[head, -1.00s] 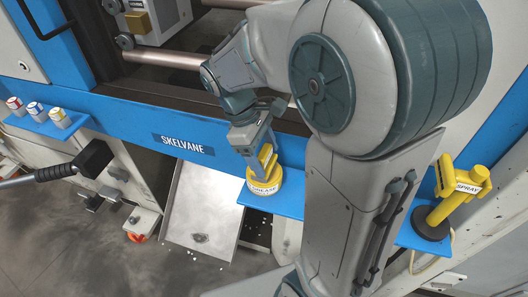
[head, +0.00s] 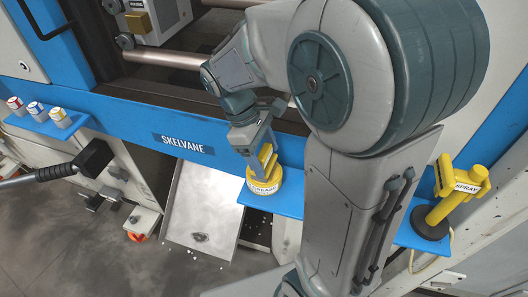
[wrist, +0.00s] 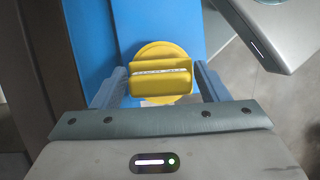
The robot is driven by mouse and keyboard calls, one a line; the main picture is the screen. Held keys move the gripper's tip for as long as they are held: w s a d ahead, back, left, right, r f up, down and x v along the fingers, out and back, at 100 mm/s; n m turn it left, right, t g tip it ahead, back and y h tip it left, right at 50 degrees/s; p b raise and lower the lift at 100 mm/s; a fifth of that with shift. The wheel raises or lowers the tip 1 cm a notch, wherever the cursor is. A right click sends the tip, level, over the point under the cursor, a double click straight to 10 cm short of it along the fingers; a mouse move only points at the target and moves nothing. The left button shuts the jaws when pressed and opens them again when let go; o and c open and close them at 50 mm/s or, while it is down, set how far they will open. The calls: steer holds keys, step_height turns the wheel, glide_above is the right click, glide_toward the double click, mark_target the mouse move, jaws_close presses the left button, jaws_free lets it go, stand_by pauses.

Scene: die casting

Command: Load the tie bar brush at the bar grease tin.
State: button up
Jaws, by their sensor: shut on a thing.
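The yellow grease tin (head: 265,187), with a white label around it, stands on a blue shelf on the front of the machine. The yellow tie bar brush (head: 266,157) is upright right at the tin's top, and its lower end is hidden there. My gripper (head: 263,148) reaches down from above and is shut on the brush. In the wrist view the brush's yellow grip (wrist: 162,80) sits between the two fingers of my gripper (wrist: 162,86). The round yellow tin (wrist: 160,51) shows behind it. I cannot see the bristles.
A yellow spray tool (head: 455,190) stands on the blue shelf (head: 415,236) at the right. Several small cups (head: 37,111) stand on a left shelf. A black-headed lever (head: 92,158) sticks out at the left. A grey chute (head: 203,208) slopes below, and tie bars (head: 160,59) cross behind.

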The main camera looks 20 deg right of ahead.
mark_target(264, 152)
step_height(264, 152, up, 7)
steer(key=p, duration=0.6)
steer(key=shift+s, duration=0.1)
stand_by(0.9)
